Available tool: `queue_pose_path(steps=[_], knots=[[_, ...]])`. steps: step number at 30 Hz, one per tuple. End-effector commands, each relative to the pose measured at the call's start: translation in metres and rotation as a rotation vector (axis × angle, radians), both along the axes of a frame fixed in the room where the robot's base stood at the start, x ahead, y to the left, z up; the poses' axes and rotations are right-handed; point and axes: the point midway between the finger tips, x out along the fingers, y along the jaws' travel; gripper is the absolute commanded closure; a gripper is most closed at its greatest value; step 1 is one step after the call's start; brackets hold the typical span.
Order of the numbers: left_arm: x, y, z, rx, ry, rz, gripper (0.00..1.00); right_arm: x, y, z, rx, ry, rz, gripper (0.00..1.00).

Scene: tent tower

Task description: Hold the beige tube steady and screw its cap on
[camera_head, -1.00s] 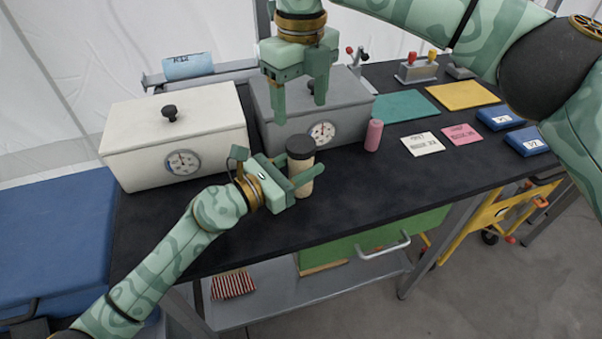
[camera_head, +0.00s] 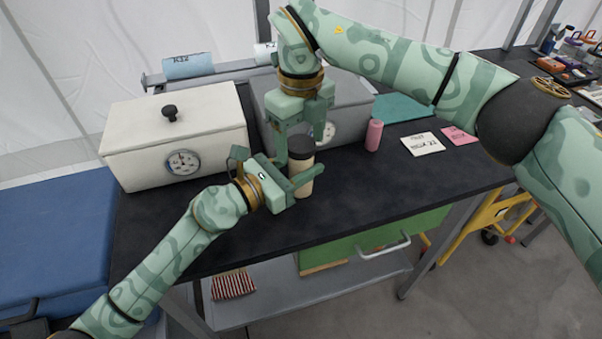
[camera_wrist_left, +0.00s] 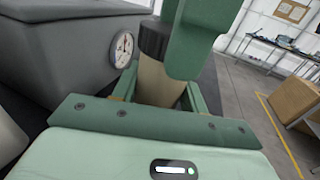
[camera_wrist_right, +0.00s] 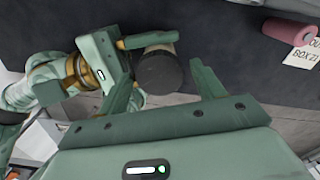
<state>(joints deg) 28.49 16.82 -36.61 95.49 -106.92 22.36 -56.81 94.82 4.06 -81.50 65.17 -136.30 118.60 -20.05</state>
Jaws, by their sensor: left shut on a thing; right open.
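The beige tube (camera_head: 303,186) stands upright at the front of the dark table, with its black cap (camera_head: 301,155) sitting on its top. My left gripper (camera_head: 299,181) is shut around the tube's body; the left wrist view also shows the tube (camera_wrist_left: 158,86) between its fingers. My right gripper (camera_head: 301,143) points down from above and is open, with its fingertips at about cap height. In the right wrist view the cap (camera_wrist_right: 160,72) lies between its two spread fingers, with gaps visible. Whether the cap is threaded down I cannot tell.
A white lidded box (camera_head: 175,130) with a dial and a grey box (camera_head: 350,95) stand behind. The table's front edge is close to the tube.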

Motion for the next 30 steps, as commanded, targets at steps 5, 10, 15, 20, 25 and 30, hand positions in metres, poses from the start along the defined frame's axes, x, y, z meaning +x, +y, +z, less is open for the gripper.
queue_pose_path(steps=[5, 10, 15, 20, 25, 30], knots=[[0.0, 0.0, 0.0002, 0.0, 0.0, 0.0, 1.0, 0.0, -0.0001, 0.0003, 0.0, 0.0, 0.0, 0.44], [0.0, 0.0, 0.0002, 0.0, 0.0, 0.0, 1.0, 0.0001, -0.0002, 0.0004, 0.0, 0.0, 0.0, 0.78], [0.0, 0.0, 0.0002, 0.0, 0.0, 0.0, 1.0, 0.0003, -0.0004, 0.0005, -0.001, -0.001, -0.033, 0.78], [0.0, 0.0, 0.0001, 0.0, 0.0, 0.0, 1.0, 0.0004, -0.0007, 0.0004, -0.002, -0.001, -0.144, 0.78], [0.0, 0.0001, 0.0001, 0.0, 0.0, 0.0, 1.0, 0.0004, -0.0007, 0.0004, -0.001, -0.001, -0.142, 0.26], [-0.0001, 0.0001, 0.0001, 0.0, 0.0, 0.0, 1.0, 0.0002, -0.0004, 0.0004, -0.001, -0.001, -0.141, 0.25]])
